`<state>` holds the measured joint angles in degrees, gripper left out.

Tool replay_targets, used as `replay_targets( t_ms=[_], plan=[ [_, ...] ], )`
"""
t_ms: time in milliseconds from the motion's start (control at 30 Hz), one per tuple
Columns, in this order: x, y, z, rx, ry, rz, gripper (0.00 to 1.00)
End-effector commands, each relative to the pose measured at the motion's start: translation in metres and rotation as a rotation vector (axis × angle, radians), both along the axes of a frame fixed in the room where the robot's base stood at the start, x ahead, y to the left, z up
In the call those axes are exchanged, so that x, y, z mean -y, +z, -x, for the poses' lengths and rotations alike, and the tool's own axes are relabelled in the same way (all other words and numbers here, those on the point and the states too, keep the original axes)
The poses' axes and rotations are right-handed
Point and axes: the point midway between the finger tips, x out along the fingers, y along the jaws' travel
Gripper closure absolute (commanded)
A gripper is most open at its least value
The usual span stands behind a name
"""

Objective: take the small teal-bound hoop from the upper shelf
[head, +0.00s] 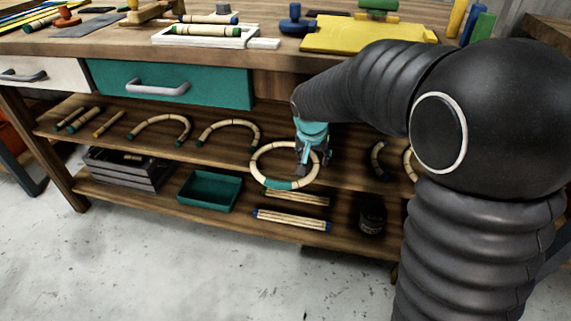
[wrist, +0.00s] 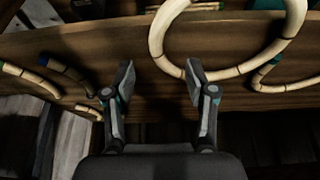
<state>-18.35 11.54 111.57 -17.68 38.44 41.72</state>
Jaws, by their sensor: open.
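The small hoop (head: 257,163) is a pale, segmented ring with a teal binding at its lower front. It is at the middle of the upper shelf (head: 222,158). My gripper (head: 306,161) overlaps the right side of the hoop in the head view. In the wrist view the open gripper (wrist: 160,75) is empty, with its fingers apart. The hoop (wrist: 158,40) curves just beyond the fingertips there, its near-left rim lying across the gap and the right fingertip overlapping it. I cannot tell whether they touch.
Curved canes (head: 228,128) lie left of the hoop and straight pieces farther left. Another curved piece (head: 378,160) lies to the right. The lower shelf holds a teal tray (head: 209,205), a dark crate (head: 128,176), cane bundles (head: 292,219) and a dark jar (head: 371,221). The bench top (head: 75,47) overhangs.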

Motion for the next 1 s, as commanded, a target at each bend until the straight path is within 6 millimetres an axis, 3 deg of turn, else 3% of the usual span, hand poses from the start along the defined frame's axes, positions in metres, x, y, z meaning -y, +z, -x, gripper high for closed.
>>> replay_targets(
  t_ms=[267,600,900,1000],
  plan=[
    [0.003,-0.018,-0.007,-0.001,0.001,0.001,0.44],
    [0.009,-0.058,-0.02,-0.001,0.002,0.001,0.44],
    [0.009,-0.061,-0.022,0.0,0.001,-0.001,0.44],
    [0.009,-0.061,-0.022,0.0,0.001,-0.001,0.66]
  ],
)
